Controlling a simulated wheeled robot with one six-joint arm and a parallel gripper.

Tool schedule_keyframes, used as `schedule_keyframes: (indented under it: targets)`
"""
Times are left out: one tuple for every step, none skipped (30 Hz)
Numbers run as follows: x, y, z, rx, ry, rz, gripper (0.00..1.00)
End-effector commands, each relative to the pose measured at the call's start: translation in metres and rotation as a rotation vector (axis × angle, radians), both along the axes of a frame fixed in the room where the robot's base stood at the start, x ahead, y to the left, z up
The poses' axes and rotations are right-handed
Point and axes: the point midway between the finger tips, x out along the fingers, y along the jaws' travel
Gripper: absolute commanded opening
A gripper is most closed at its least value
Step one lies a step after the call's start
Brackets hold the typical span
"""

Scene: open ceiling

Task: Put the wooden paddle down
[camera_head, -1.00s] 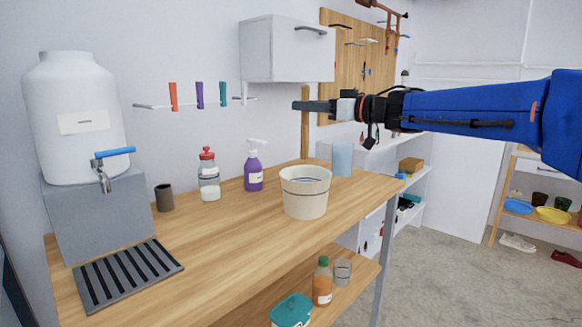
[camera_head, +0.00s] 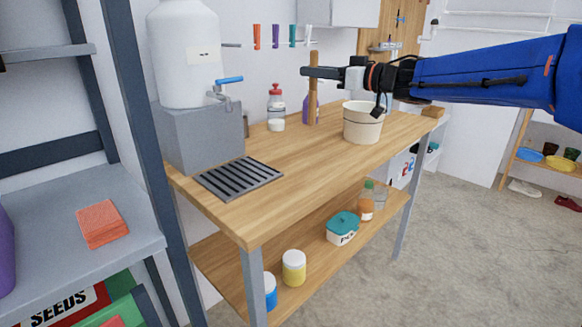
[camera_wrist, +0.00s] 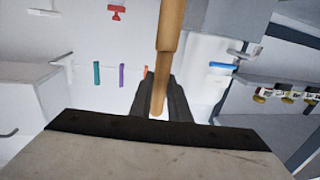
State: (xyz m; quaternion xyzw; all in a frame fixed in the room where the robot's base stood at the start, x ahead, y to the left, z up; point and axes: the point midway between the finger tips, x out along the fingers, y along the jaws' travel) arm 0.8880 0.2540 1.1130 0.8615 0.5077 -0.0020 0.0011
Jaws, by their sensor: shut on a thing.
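The wooden paddle (camera_head: 313,95) is a light brown stick held upright in my gripper (camera_head: 308,72). In the head view its lower part hangs in front of the purple bottle (camera_head: 306,108), above or at the wooden table (camera_head: 285,190); I cannot tell whether its end touches the top. The wrist view shows the paddle (camera_wrist: 168,45) running between the dark fingers of my gripper (camera_wrist: 160,98), which are shut on it. A cream bucket (camera_head: 362,124) stands on the table to the right of the paddle.
A white dispenser (camera_head: 186,60) on a grey block and a dark drip tray (camera_head: 238,178) take the table's left end. A red-capped bottle (camera_head: 276,108) stands at the back. The table's front middle is clear. A grey shelf (camera_head: 60,245) is at near left.

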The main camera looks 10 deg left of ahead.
Motion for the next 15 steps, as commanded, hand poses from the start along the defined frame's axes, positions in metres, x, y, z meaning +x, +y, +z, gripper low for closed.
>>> schedule_keyframes:
  targets:
    - [0.0,0.0,-0.002,0.0,0.001,0.0,0.0]
    - [0.0,0.0,-0.003,0.0,0.001,0.0,0.0]
    - [0.0,0.0,-0.006,-0.001,0.002,0.0,0.0]
    - [0.0,0.0,-0.01,-0.001,0.002,0.0,0.0]
    - [0.0,0.0,-0.014,-0.002,0.003,0.0,0.0]
    - [0.0,0.0,-0.02,0.0,0.004,0.0,0.0]
    - [0.0,0.0,-0.026,0.0,0.004,0.0,0.0]
    - [0.0,0.0,-0.032,-0.001,0.005,0.0,0.0]
    - [0.0,0.0,-0.038,-0.001,0.004,0.0,0.0]
    - [0.0,0.0,-0.043,0.0,0.004,0.0,0.0]
    - [0.0,0.0,-0.048,-0.002,0.003,0.0,0.0]
    - [0.0,0.0,-0.053,-0.002,0.003,-0.001,0.0]
    - [0.0,0.0,-0.056,-0.001,0.003,-0.001,0.0]
    - [0.0,0.0,-0.059,0.0,0.001,-0.001,0.0]
    - [0.0,0.0,-0.062,0.0,0.001,-0.001,0.0]
